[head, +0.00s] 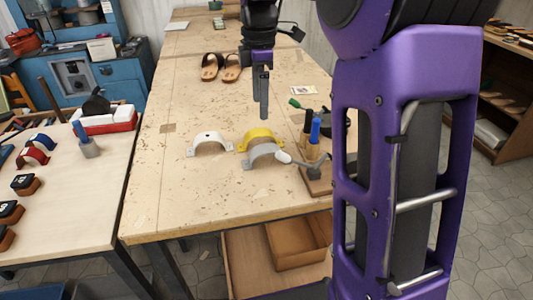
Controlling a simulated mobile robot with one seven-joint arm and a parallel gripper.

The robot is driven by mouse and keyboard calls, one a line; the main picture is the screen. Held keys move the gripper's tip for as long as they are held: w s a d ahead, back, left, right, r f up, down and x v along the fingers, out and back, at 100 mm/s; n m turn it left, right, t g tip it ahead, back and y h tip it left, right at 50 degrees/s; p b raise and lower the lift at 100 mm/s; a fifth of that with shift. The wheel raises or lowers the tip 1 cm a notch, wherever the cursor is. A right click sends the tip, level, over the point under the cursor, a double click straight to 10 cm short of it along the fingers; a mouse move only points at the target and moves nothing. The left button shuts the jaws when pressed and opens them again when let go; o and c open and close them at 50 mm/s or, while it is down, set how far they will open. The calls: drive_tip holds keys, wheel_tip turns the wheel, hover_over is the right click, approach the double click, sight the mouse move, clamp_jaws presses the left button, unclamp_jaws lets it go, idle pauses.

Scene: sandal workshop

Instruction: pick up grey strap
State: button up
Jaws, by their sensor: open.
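The grey strap (263,153) is a curved, arch-shaped band standing on the wooden workbench (190,190). It is just in front of a yellow strap (258,134) of similar shape, and I cannot tell whether the two touch. A white strap (208,140) stands to their left with a gap. My gripper (263,112) is open and empty, pointing down, above and behind the yellow and grey straps in the picture. Its fingers are seen nearly edge-on, so the gap between them is hardly visible.
A tool holder (318,180) with upright handles stands right of the grey strap, a light-tipped tool (292,160) leaning from it close to the strap's right end. Sandals (221,67) lie farther back. A side table (75,180) is at left. The bench's front left is clear.

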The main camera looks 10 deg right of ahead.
drive_tip(key=b, duration=0.1)
hover_over(263, 148)
drive_tip(key=f, duration=0.9)
drive_tip(key=shift+w+a, duration=0.1)
drive_tip(key=shift+a, duration=0.15)
drive_tip(key=shift+s+d+f+b, duration=0.1)
drive_tip(key=shift+f+b, duration=0.15)
drive_tip(key=shift+f, duration=1.15)
drive_tip(key=shift+s+d+f+b, duration=0.1)
drive_tip(key=shift+f+b, duration=0.1)
drive_tip(key=shift+f, duration=1.2)
drive_tip(key=shift+c, duration=0.2)
clamp_jaws()
